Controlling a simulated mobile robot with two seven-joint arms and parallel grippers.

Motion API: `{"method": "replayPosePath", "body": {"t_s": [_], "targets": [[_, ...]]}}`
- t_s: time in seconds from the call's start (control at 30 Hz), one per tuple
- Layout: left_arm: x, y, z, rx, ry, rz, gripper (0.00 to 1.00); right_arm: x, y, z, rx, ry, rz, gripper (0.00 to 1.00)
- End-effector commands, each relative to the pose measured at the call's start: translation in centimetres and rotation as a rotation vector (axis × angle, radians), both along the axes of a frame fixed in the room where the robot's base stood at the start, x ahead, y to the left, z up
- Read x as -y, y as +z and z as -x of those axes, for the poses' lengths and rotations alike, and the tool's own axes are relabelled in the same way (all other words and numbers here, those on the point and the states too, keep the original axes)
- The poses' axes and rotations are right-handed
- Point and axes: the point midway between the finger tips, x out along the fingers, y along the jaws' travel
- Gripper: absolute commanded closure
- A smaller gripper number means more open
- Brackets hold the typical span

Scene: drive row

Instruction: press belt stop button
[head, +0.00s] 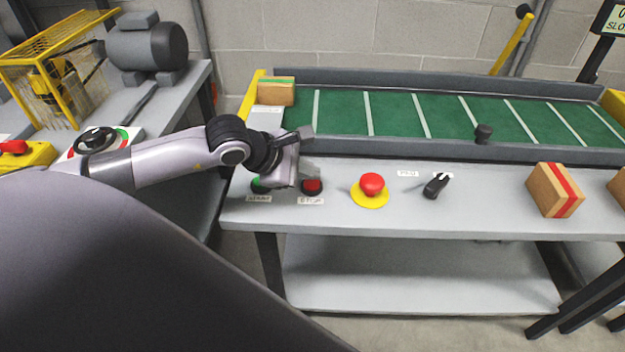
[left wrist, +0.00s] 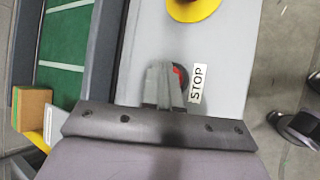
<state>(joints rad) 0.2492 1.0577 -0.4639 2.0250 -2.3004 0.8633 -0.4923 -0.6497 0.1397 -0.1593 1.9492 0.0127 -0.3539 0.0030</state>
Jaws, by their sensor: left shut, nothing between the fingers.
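The red stop button (head: 312,186) sits on the grey control table, with a STOP label (head: 311,201) in front of it. In the left wrist view the red button (left wrist: 178,74) is partly hidden behind my fingers, beside the STOP label (left wrist: 197,84). My left gripper (head: 308,172) is shut and empty, its fingertips over or at the stop button; I cannot tell whether they touch it. The belt (head: 390,113) is green with white stripes. My right gripper is not in view.
A red mushroom button on a yellow base (head: 371,188) stands close right of the stop button. Beyond it are a black switch (head: 436,186) and a box with a red stripe (head: 555,190). Another box (head: 276,92) is at the belt's left end. A motor (head: 148,48) stands at left.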

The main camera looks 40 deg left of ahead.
Motion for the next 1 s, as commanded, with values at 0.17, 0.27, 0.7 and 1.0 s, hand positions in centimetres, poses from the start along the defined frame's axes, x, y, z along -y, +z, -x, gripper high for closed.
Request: {"method": "replayPosePath", "body": {"t_s": [0.17,0.27,0.7,1.0], "targets": [[0.0,0.0,0.0,0.001,0.0,0.001,1.0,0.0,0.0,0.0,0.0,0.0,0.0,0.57],[0.0,0.2,0.0,0.001,0.0,0.001,1.0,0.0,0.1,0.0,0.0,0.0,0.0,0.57],[0.0,4.3,-0.1,0.004,-0.001,0.0,1.0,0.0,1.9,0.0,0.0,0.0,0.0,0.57],[0.0,6.1,0.0,0.001,0.0,0.001,1.0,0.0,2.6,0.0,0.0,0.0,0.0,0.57]]}}
